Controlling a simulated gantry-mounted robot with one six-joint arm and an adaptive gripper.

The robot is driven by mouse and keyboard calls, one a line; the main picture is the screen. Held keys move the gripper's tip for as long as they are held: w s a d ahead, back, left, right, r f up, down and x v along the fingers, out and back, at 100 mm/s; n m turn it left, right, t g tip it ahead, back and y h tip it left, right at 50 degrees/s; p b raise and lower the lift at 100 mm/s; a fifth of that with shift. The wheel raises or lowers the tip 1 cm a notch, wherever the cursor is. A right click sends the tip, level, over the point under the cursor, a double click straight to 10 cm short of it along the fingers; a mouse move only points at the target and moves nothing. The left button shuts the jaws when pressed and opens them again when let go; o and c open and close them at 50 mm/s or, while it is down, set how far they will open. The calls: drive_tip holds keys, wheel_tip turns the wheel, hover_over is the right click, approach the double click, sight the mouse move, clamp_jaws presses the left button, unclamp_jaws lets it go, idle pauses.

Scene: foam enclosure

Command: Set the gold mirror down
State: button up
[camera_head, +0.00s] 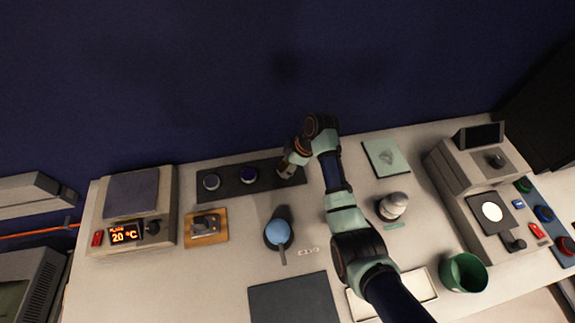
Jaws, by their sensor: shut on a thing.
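My gripper (287,167) points down over the right end of a long dark rack (230,184) at the back of the table. It is shut on a small pale gold piece, which I take for the gold mirror (285,172). The fingers and wrist hide most of it. The piece is at or just above the rack's right end; I cannot tell whether it touches.
A blue round-topped item (278,233) and a small pale label (308,250) lie in front of the rack. A hotplate (133,196) stands left, a green cup (465,272) right.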

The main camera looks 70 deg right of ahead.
drive_tip(key=shift+f, duration=0.2)
drive_tip(key=o, duration=1.2)
drive_tip(key=shift+r, duration=0.1)
drive_tip(key=p+v, duration=0.2)
drive_tip(key=v, duration=1)
drive_tip(key=shift+r, duration=0.15)
